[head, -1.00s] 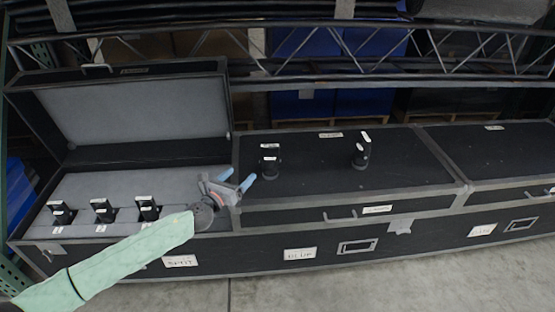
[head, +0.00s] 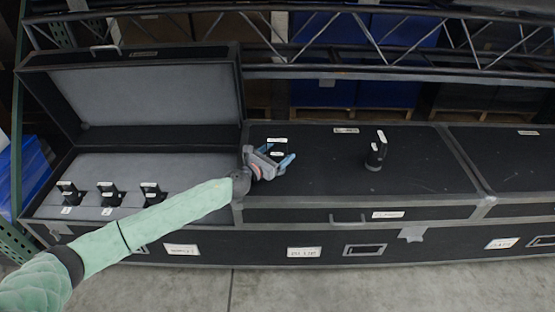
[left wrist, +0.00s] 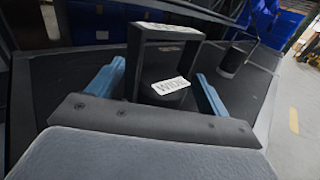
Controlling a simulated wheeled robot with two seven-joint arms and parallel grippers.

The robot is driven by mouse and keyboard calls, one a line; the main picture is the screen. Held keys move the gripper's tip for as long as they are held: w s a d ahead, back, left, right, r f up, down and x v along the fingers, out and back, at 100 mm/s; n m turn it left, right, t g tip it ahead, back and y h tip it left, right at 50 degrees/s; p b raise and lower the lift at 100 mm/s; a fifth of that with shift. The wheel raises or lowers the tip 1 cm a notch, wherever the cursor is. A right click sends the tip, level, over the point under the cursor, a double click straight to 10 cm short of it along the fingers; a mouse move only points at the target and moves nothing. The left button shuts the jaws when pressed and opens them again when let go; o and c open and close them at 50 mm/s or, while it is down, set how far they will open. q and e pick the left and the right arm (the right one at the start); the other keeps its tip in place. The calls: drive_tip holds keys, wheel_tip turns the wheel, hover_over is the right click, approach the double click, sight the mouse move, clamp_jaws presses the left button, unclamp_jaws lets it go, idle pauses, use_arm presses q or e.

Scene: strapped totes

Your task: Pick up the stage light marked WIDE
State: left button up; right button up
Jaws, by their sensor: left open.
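The stage light marked WIDE (left wrist: 165,75) is black with a yoke-like frame and white labels, and stands on the closed black case lid. In the left wrist view it is between the two blue fingers of my left gripper (left wrist: 160,92), with a finger on each side. In the head view my left gripper (head: 284,162) is at that light, whose white label (head: 277,140) shows just above the fingers. The gripper is open. I cannot tell whether a finger touches the light. My right gripper is not in view.
Another black light (head: 376,153) stands farther right on the same lid (head: 420,180). Several similar lights (head: 108,194) stand in the open case at left, its raised lid (head: 150,100) behind them. A metal truss (head: 400,50) runs along the back.

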use_arm(q)
drive_tip(key=shift+x, duration=0.85)
drive_tip(key=c, duration=1.5)
